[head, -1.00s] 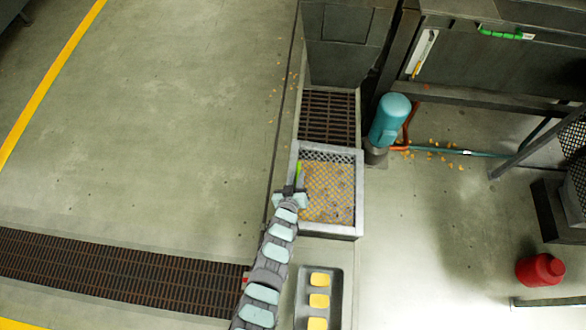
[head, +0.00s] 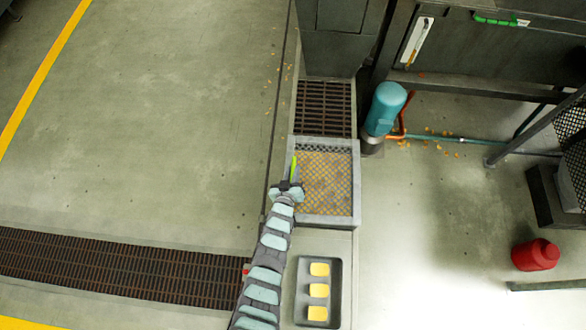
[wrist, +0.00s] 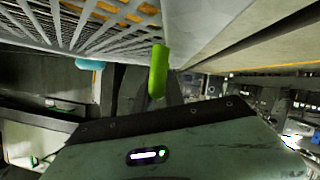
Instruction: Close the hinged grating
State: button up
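The hinged grating (head: 340,178) is a dark mesh panel over a square grey-framed pit with yellow-brown matter showing through. In the head view it looks nearly flat within the frame (head: 356,190). A bright green handle (head: 294,166) stands at its left side. My gripper (head: 288,187) is at the lower left of the frame, right at the handle. In the wrist view the mesh (wrist: 75,22) fills the upper left, and the green handle (wrist: 158,72) is at my dark fingers. Whether the fingers are closed on it is unclear.
A slatted floor grate (head: 325,105) lies beyond the pit. A teal motor (head: 385,108) stands just to its right. A tray (head: 302,290) with yellow blocks lies below it. A red container (head: 536,254) is at far right. Open floor lies left.

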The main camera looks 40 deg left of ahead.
jog(key=o, duration=0.5)
jog(key=shift+s+f, duration=0.2)
jog(key=shift+f, duration=0.05)
jog(key=shift+w+r, duration=0.1)
jog(key=shift+r, duration=0.1)
jog(key=shift+s+d+r, duration=0.15)
jog(key=shift+s, duration=0.15)
jog(key=p+v, duration=0.3)
jog(key=v, duration=0.7)
